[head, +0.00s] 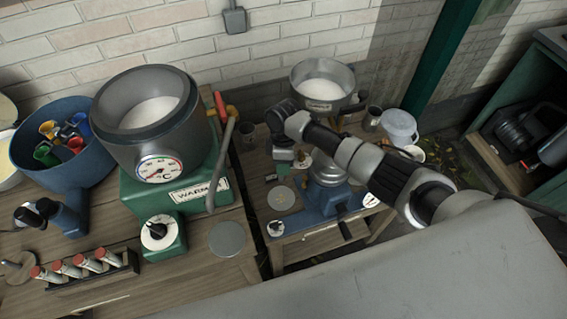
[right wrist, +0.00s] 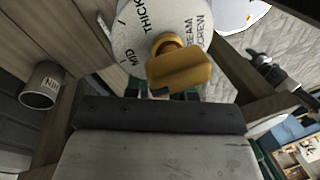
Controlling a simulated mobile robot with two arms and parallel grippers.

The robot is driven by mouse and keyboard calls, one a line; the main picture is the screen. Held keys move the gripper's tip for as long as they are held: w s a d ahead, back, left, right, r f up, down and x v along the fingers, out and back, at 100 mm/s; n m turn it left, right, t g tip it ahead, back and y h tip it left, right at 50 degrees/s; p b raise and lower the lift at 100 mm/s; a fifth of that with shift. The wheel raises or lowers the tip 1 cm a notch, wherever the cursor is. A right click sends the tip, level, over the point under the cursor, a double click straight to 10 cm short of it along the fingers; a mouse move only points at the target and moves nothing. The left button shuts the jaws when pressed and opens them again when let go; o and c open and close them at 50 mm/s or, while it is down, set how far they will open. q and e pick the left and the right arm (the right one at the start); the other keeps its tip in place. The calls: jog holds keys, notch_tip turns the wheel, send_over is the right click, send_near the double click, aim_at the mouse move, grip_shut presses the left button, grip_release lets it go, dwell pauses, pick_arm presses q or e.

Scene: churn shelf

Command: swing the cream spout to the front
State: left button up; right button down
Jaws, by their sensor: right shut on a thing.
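A white dial (right wrist: 135,28) in the right wrist view reads "THICK", "MID" and "CREAM SCREW", and a brass-coloured knob (right wrist: 180,68) stands out from it. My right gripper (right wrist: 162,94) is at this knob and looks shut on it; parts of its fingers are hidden. In the head view my right gripper (head: 286,156) points down beside the blue machine (head: 318,205) with its metal bowl (head: 327,170). I cannot make out the cream spout in either view. My left gripper is not in view.
A green warmer (head: 190,185) with a grey pot (head: 148,118) stands on the left table. A metal pan (head: 322,88) of white contents is at the back, a white jug (head: 399,127) right of it. A bent handle (head: 219,175) rises near the gap between the tables.

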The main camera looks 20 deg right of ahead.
jog(key=s+d+n+h+p, duration=0.2)
jog(key=s+d+n+p, duration=0.1)
jog(key=s+n+p, duration=0.6)
jog(key=shift+s+d+n, duration=0.15)
jog(key=shift+s+n, duration=0.35)
jog(key=shift+s, duration=0.65)
jog(key=c, duration=1)
grip_release()
jog(key=shift+d, duration=0.1)
